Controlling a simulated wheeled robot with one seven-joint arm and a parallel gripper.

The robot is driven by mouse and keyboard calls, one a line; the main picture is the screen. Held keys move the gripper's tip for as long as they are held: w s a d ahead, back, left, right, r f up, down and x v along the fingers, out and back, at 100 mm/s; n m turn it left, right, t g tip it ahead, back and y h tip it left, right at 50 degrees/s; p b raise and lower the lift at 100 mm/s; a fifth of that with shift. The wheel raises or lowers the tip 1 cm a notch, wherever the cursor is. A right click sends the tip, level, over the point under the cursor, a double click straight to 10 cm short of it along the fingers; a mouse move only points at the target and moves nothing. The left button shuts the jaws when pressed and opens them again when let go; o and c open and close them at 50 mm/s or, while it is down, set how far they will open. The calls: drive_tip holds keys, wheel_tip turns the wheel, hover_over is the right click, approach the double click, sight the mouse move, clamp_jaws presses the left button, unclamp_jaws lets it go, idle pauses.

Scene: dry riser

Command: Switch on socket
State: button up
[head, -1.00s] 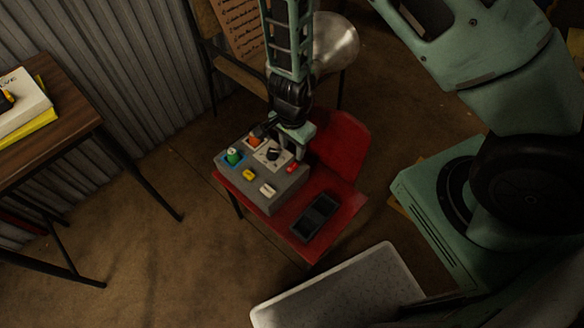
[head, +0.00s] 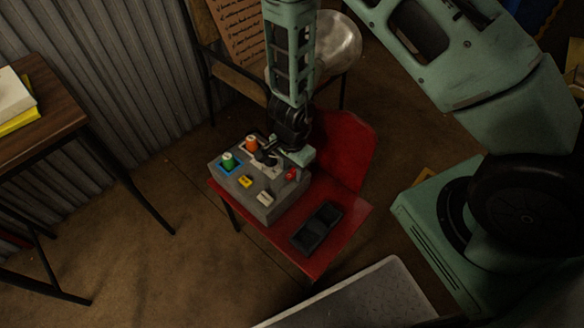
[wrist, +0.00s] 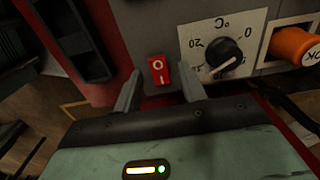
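A grey control box (head: 250,205) sits on a red chair (head: 345,155). On it is a small red rocker switch (head: 291,174) marked O and I; the wrist view shows it (wrist: 159,71) just beyond my fingertips. My gripper (wrist: 160,88) is open and empty, one finger to either side of the switch's lower end in the picture. I cannot tell whether it touches the box. In the head view my gripper (head: 283,160) is over the right back part of the box. Which way the rocker is pressed is not clear.
A black dial (wrist: 222,52) on a white plate and an orange button (wrist: 292,45) are beside the switch. A green button (head: 228,161), a yellow switch (head: 245,181) and a white switch (head: 265,198) share the box. A black tray (head: 317,228) lies on the seat.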

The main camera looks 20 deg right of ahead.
clamp_jaws()
drive_tip(key=shift+w+d+g+y+p, duration=0.1)
drive_tip(key=shift+d+g+y+p, duration=0.1)
drive_tip(key=shift+y, duration=0.35)
drive_tip(key=shift+w+d+g+y+p, duration=0.1)
drive_tip(key=shift+g+y+p, duration=0.1)
drive_tip(key=shift+y, duration=0.35)
drive_tip(key=shift+o, duration=0.6)
unclamp_jaws()
drive_tip(key=p+v, duration=0.6)
drive_tip(key=v, duration=1.1)
drive_tip(key=shift+d+r, duration=0.1)
drive_tip(key=shift+r, duration=0.05)
